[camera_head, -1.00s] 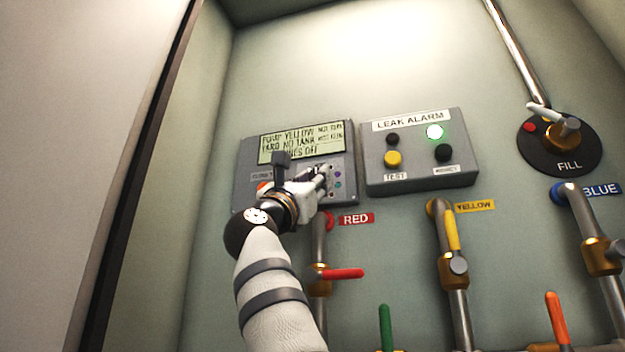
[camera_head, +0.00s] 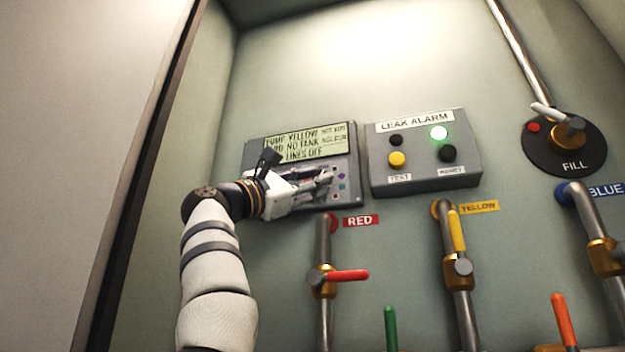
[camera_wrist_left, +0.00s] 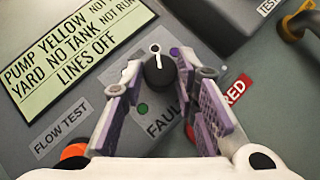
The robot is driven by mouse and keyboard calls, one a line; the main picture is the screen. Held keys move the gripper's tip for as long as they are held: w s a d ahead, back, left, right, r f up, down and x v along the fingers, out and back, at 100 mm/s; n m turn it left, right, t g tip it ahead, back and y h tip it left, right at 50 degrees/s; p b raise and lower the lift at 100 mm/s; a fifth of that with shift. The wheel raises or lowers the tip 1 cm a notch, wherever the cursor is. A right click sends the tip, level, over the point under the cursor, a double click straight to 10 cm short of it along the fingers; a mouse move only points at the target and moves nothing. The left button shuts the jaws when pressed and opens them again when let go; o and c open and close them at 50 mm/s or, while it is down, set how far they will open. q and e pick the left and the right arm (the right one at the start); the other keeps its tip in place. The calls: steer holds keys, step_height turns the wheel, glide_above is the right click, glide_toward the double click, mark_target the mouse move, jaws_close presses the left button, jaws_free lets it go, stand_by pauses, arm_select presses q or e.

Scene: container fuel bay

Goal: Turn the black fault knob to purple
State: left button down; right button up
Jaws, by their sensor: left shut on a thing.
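The black fault knob (camera_wrist_left: 160,74) sits on the grey panel above the partly covered FAULT label. A purple dot (camera_wrist_left: 174,51) lies just right of the pointer, and a green dot (camera_wrist_left: 142,108) lies below left of the knob. My left gripper (camera_head: 328,181) is at the panel's lower right, its fingers hiding the knob in the head view. In the wrist view its two fingers lie on either side of the knob, shut on it. My right gripper is not in view.
The panel's screen (camera_head: 308,144) reads PUMP YELLOW, YARD NO TANK, LINES OFF. An orange button (camera_wrist_left: 74,151) is by the FLOW TEST label. The leak alarm box (camera_head: 423,174) stands close to the right, its green lamp lit. The red valve handle (camera_head: 347,275) and pipes are below.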

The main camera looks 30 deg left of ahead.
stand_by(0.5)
arm_select(q)
steer(key=c, duration=1.3)
jaws_free()
steer(key=v, duration=0.7)
steer(key=shift+s+a+f, duration=0.1)
steer(key=shift+s, duration=0.1)
